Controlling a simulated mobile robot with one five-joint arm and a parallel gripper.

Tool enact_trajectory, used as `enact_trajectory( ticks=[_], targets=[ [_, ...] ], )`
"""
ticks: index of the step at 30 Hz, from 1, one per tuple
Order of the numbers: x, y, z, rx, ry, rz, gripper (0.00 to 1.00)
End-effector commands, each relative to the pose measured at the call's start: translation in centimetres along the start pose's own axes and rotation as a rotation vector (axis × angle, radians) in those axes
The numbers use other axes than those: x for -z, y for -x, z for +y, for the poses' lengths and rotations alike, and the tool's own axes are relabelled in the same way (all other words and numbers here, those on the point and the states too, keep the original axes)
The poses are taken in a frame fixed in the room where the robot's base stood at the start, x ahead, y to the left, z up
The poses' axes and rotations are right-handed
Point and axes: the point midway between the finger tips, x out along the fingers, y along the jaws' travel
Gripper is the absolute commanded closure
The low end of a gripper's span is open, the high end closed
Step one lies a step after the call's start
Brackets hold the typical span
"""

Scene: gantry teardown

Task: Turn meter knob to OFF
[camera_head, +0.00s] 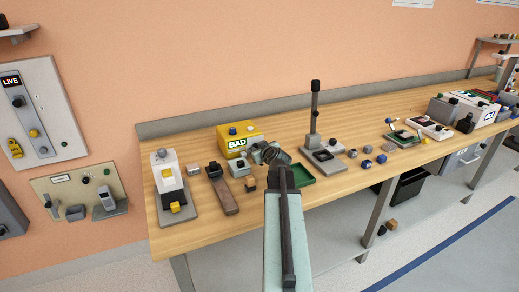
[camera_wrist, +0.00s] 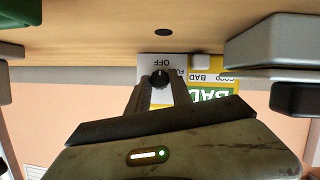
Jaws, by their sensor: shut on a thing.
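The meter is a yellow box (camera_head: 251,139) at the back left of the bench, with a display reading BAD. In the wrist view the meter (camera_wrist: 228,90) is upside down, beside a white panel marked OFF. The black meter knob (camera_wrist: 160,77) sits on that panel. A small light mark on it seems to point toward OFF, but it is too small to be sure. My gripper (camera_wrist: 160,84) has its fingers on either side of the knob, shut on it. In the head view my gripper (camera_head: 270,153) is at the meter's right front, and the fingertips are hard to make out.
A green tray (camera_head: 303,179) lies just right of my gripper. A stand with a tall post (camera_head: 314,115) rises behind it. Several small blocks lie right of the tray.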

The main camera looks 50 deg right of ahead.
Motion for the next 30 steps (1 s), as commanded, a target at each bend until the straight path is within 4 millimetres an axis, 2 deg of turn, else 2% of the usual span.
enact_trajectory(
  ticks=[18, 19, 21, 30],
  targets=[
    [-0.11, 0.06, 0.07, -0.015, 0.038, -0.003, 1.00],
    [-0.11, 0.06, 0.07, -0.015, 0.038, -0.003, 0.65],
    [-0.09, 0.06, 0.07, -0.015, 0.038, -0.003, 0.52],
    [-0.02, 0.12, 0.07, -0.015, 0.036, -0.002, 0.52]
  ],
)
